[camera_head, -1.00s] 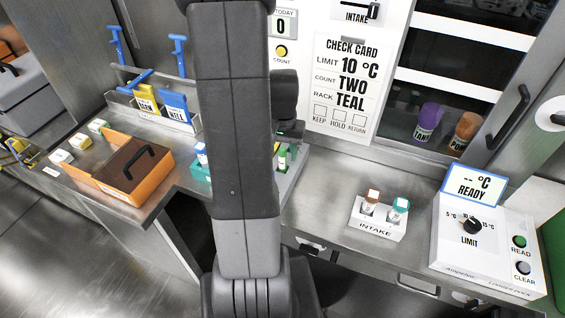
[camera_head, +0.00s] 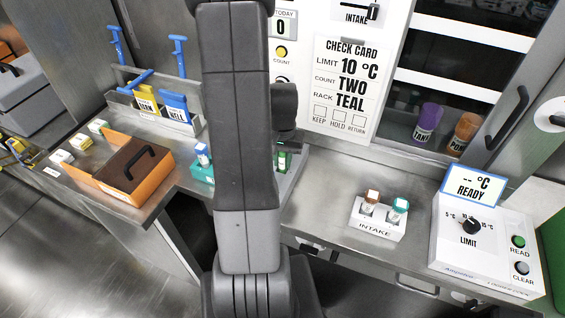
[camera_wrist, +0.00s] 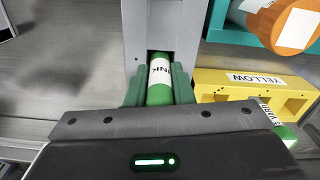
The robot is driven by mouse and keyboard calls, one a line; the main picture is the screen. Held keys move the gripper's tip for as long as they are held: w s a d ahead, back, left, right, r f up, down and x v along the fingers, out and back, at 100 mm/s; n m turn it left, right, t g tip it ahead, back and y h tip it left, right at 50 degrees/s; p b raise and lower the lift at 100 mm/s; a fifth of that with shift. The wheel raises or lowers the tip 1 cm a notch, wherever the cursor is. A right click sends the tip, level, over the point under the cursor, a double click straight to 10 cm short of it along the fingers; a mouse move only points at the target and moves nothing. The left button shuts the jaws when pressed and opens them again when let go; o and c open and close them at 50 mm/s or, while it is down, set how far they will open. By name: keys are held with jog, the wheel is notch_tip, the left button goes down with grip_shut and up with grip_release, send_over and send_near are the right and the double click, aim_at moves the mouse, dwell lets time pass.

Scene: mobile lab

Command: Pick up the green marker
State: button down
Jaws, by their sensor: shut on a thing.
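The green marker (camera_wrist: 159,80) is a green cylinder with a white label, partly legible as "INK", in the wrist view. My gripper (camera_wrist: 159,92) has its two green fingers closed on either side of it. The marker's far end is at a slot in a grey block (camera_wrist: 165,25); I cannot tell whether it is still seated there. In the head view my gripper (camera_head: 284,150) is mostly hidden behind my arm, with a little green showing at it.
In the wrist view a yellow block labelled YELLOW (camera_wrist: 235,78) and a teal rack (camera_wrist: 222,25) holding an orange-topped tube (camera_wrist: 290,22) are close on the right. In the head view a white INTAKE rack (camera_head: 376,229) with two tubes and a limit console (camera_head: 480,245) stand right.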

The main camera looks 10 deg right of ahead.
notch_tip(320, 180, up, 10)
jog(key=shift+r, duration=0.1)
dwell(0.4)
jog(key=shift+s, duration=0.1)
dwell(0.4)
